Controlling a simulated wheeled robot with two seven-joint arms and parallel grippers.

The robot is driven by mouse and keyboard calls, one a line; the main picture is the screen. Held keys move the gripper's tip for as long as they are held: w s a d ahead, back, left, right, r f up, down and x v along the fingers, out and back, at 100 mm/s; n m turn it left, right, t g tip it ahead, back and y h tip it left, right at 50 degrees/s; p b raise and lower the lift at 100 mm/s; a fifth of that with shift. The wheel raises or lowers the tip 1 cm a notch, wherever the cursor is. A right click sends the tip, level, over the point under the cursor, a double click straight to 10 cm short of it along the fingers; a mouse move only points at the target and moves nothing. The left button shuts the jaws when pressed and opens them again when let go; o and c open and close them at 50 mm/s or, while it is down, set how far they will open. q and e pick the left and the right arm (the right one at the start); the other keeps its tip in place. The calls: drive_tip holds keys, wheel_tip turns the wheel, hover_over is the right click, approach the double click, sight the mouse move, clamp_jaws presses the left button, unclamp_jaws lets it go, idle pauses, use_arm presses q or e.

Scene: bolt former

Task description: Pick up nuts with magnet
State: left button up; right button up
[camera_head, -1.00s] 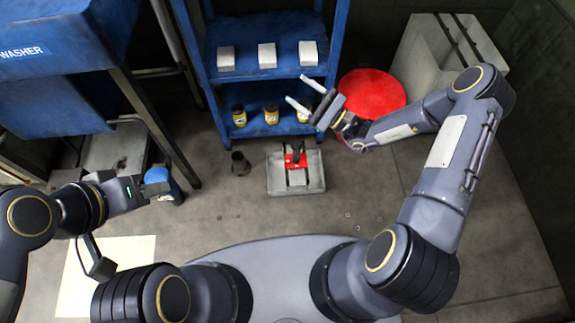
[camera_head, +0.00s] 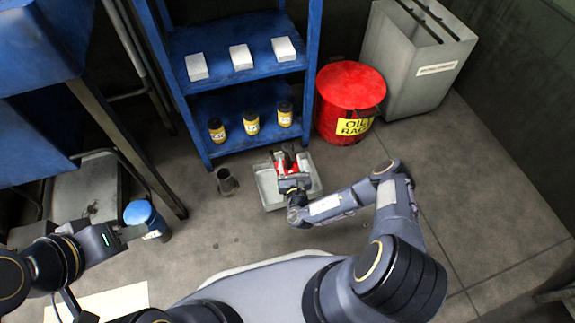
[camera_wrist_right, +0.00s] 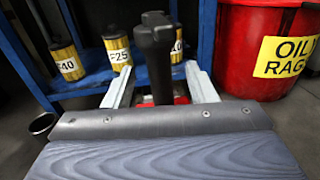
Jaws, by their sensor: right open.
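The magnet tool, a red body with an upright black handle (camera_wrist_right: 156,55), stands in a shallow grey tray (camera_head: 268,197) on the floor. My right gripper (camera_head: 288,170) is over the tray at the tool. In the right wrist view its two pale fingers (camera_wrist_right: 160,88) are apart, one on each side of the handle. Whether they touch it is unclear. My left gripper (camera_head: 132,233) is at a blue-topped canister (camera_head: 142,212) on the left. I cannot tell whether it grips it. I cannot clearly make out the nuts on the floor now.
A blue shelf (camera_head: 250,77) with white boxes and yellow-labelled jars (camera_head: 251,123) stands behind the tray. A red oily-rag bin (camera_head: 345,85) is right of the shelf, with a grey container (camera_head: 420,60) beyond. A dark cup (camera_head: 228,182) stands left of the tray. Floor at the right is clear.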

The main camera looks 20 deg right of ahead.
sight(289, 157)
drive_tip(key=w+b, duration=0.2)
drive_tip(key=w, duration=0.2)
drive_tip(key=shift+d, duration=0.2)
drive_tip(key=shift+w, duration=0.2)
clamp_jaws()
drive_tip(key=shift+r, duration=0.1)
idle(0.9)
